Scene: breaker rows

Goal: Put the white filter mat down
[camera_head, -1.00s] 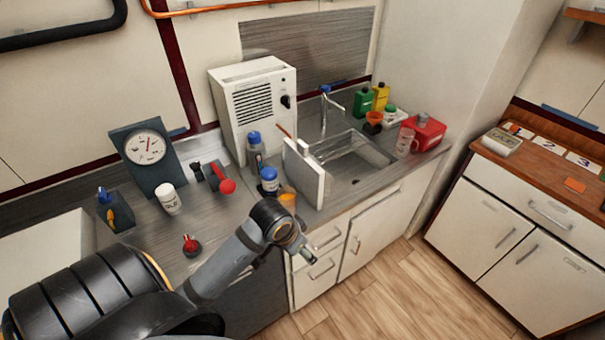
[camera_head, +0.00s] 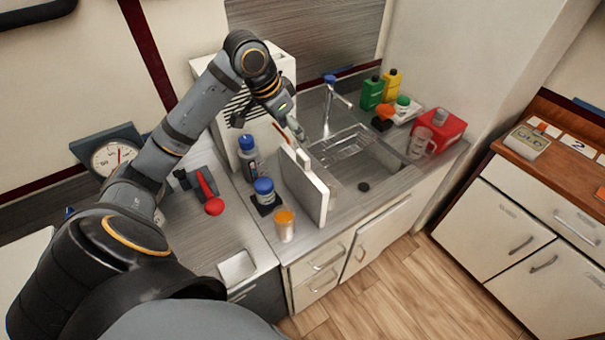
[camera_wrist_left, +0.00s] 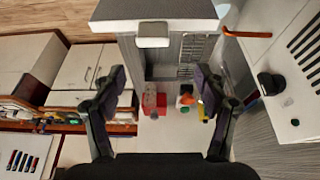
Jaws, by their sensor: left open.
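A thick white panel (camera_head: 308,190) stands upright on the counter at the left edge of the sink, with a small white block (camera_wrist_left: 152,35) on it. A flat pale square (camera_head: 238,265) lies on the counter near its front edge. I cannot tell for sure which of these is the white filter mat. My left gripper (camera_head: 297,128) is close above the top of the upright panel. In the left wrist view my left gripper (camera_wrist_left: 162,80) has its fingers apart, with nothing between them. My right gripper is not in view.
An orange-topped cup (camera_head: 285,225) and blue-capped bottles (camera_head: 264,190) stand left of the panel. A red-handled tool (camera_head: 210,195) lies farther left. The tap (camera_head: 328,105) rises behind the sink (camera_head: 370,160). A white vented unit (camera_wrist_left: 295,70) is close beside the left gripper.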

